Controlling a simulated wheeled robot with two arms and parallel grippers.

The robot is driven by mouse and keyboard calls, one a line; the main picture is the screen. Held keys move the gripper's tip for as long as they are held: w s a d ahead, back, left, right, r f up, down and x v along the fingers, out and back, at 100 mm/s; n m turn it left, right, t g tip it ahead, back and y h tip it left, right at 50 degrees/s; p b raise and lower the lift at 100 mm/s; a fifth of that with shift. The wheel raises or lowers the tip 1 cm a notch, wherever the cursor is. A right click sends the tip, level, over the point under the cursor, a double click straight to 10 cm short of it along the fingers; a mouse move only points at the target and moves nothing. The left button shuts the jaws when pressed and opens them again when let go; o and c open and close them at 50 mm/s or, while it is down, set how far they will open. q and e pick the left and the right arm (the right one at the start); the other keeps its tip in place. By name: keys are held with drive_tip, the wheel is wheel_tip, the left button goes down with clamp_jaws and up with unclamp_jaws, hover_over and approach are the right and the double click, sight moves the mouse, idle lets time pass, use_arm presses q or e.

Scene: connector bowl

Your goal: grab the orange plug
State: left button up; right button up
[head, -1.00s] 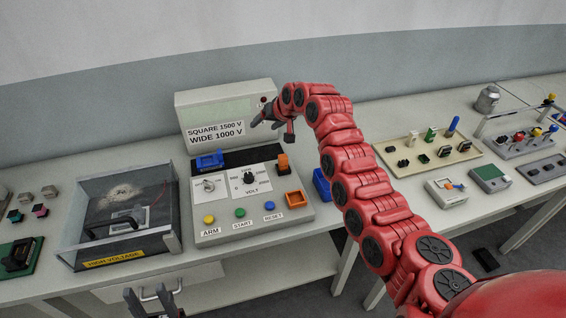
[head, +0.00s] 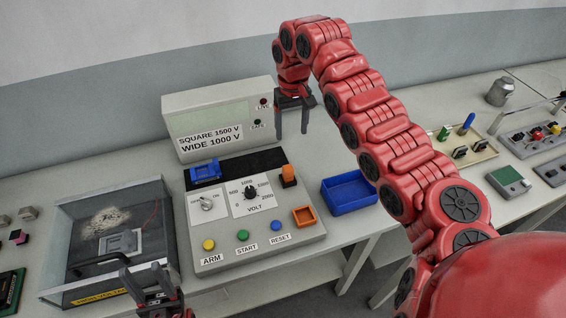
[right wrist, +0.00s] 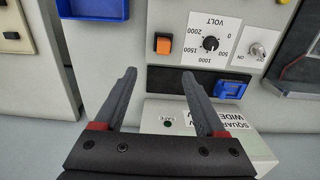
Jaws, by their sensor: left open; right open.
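My left gripper (head: 155,285) is open and empty at the bottom left, in front of the table edge.
The console (head: 225,250) carries a blue connector (head: 205,171), an orange square socket (head: 305,216), knobs and coloured buttons. A blue bowl (head: 345,207) stands right of it. A high voltage box (head: 60,265) stands left. Trays with small parts lie far right.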

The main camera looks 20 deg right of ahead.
sight(288, 168)
drive_tip(key=f+p, duration=0.1)
drive_tip(key=f, duration=0.6)
drive_tip(key=f+p, duration=0.1)
drive_tip(key=f, duration=0.3)
drive_tip(key=shift+s+f+p, duration=0.25)
drive_tip(key=shift+f+p, duration=0.05)
drive_tip(key=shift+w+a+f+p, duration=0.1)
drive_tip(key=shift+a+f+p, duration=0.05)
drive_tip(key=shift+f+p, duration=0.35)
drive_tip(key=f+p, duration=0.2)
drive_tip(key=f, duration=0.2)
drive_tip(key=shift+a, duration=0.2)
drive_tip(key=shift+f, duration=0.25)
clamp_jaws()
